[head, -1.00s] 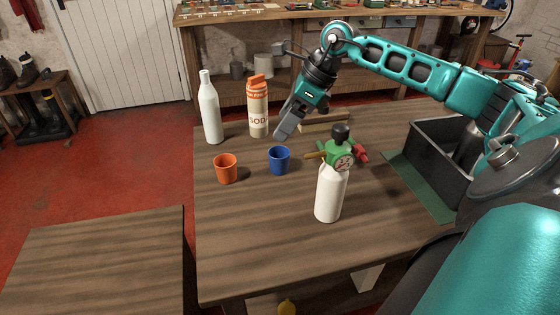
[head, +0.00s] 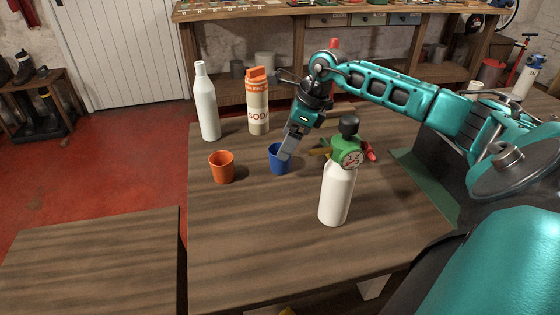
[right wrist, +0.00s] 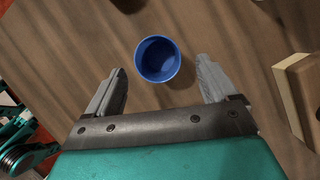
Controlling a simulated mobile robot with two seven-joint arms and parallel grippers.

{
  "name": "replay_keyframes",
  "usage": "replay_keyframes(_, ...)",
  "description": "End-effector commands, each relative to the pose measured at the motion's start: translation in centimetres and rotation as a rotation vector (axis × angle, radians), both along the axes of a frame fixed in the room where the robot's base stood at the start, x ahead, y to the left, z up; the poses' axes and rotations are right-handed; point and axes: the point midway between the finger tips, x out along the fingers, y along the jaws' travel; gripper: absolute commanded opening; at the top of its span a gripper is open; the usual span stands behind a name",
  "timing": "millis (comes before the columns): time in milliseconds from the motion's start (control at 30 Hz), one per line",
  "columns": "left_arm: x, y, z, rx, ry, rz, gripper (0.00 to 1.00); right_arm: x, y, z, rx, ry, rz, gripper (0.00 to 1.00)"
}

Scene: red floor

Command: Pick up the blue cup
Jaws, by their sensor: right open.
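The blue cup (head: 275,161) stands upright on the wooden table (head: 260,240), right of the orange cup (head: 221,167). My right gripper (head: 285,152) is at the cup in the head view and partly hides it. In the right wrist view, the blue cup (right wrist: 158,60) shows its open, empty top just beyond the fingertips. It lies between the lines of the two fingers of my right gripper (right wrist: 162,78), with space on both sides. The gripper is open and holds nothing. My left gripper is not in view.
A white bottle with a green gauge head (head: 338,185) stands close to the right of the gripper. A tall white bottle (head: 207,105) and a soda bottle (head: 257,105) stand behind the cups. The table's front area is clear.

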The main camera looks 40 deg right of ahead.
Motion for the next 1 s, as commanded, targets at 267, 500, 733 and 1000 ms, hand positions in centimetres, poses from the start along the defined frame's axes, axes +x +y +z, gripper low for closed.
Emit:
replay_keyframes(267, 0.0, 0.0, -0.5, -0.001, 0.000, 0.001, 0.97, 1.3, 1.4, -3.7, 0.004, 0.002, 0.000, 0.86)
replay_keyframes(500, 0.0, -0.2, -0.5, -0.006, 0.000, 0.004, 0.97, 1.5, 1.5, -4.2, 0.000, 0.000, -0.001, 0.86)
replay_keyframes(733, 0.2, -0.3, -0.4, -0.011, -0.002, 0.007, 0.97, 1.4, 1.5, -4.2, 0.001, 0.001, -0.001, 0.72)
replay_keyframes(1000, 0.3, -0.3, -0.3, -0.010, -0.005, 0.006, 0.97, 1.4, 1.5, -4.1, 0.001, 0.001, -0.001, 0.46)
